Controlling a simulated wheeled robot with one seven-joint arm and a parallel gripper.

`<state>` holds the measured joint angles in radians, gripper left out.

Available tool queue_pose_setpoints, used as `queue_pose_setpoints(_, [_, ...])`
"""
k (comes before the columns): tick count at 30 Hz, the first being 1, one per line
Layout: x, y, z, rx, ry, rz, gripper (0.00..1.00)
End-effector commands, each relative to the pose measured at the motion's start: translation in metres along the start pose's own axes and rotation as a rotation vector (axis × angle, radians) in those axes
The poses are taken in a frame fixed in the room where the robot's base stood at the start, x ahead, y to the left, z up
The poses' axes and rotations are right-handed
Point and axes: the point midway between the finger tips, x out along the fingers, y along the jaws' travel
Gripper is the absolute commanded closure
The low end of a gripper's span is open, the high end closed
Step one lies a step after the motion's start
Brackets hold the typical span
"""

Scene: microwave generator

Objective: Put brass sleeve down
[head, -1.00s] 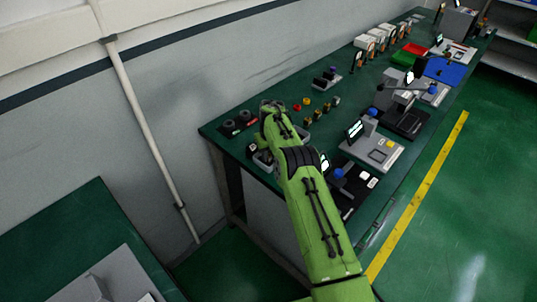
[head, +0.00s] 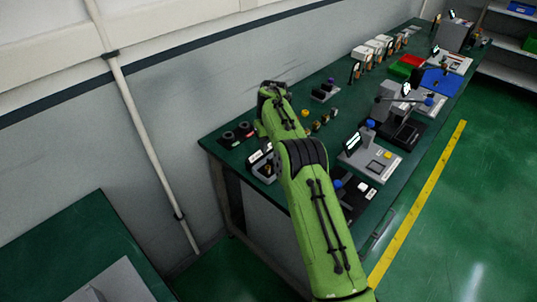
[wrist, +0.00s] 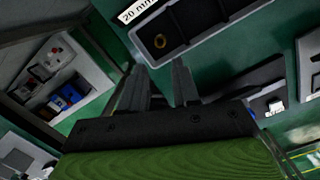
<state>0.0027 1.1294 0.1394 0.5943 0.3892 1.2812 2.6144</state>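A small brass ring, the brass sleeve (wrist: 161,41), lies in the left compartment of a grey divided tray (wrist: 205,42) in the wrist view. My gripper (wrist: 161,82) has its two dark fingers apart, with nothing between them. The fingertips are apart from the sleeve, which shows beyond them in the picture. In the head view the tray (head: 264,170) is partly hidden behind my green arm at the bench's near end, and my fingers cannot be made out.
A "20 mm" label (wrist: 138,10) sits beside the tray. On the green bench (head: 222,150), dark round parts (head: 236,133) stand left of my arm. Small yellow and brass-coloured parts (head: 316,126) and a grey fixture (head: 370,158) stand to the right.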

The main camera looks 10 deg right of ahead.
Motion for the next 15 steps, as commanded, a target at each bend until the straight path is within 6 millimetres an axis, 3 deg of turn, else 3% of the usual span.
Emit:
queue_pose_setpoints(6, [-0.01, 0.001, 0.0, -0.013, -0.001, -0.001, 0.69])
queue_pose_setpoints(8, [-0.023, 0.001, -0.001, -0.069, -0.009, -0.008, 0.69])
queue_pose_setpoints(11, [-0.068, 0.005, -0.009, -0.296, -0.033, -0.036, 0.69])
queue_pose_setpoints(15, [-0.148, 0.013, -0.046, -0.769, -0.058, -0.105, 0.69])
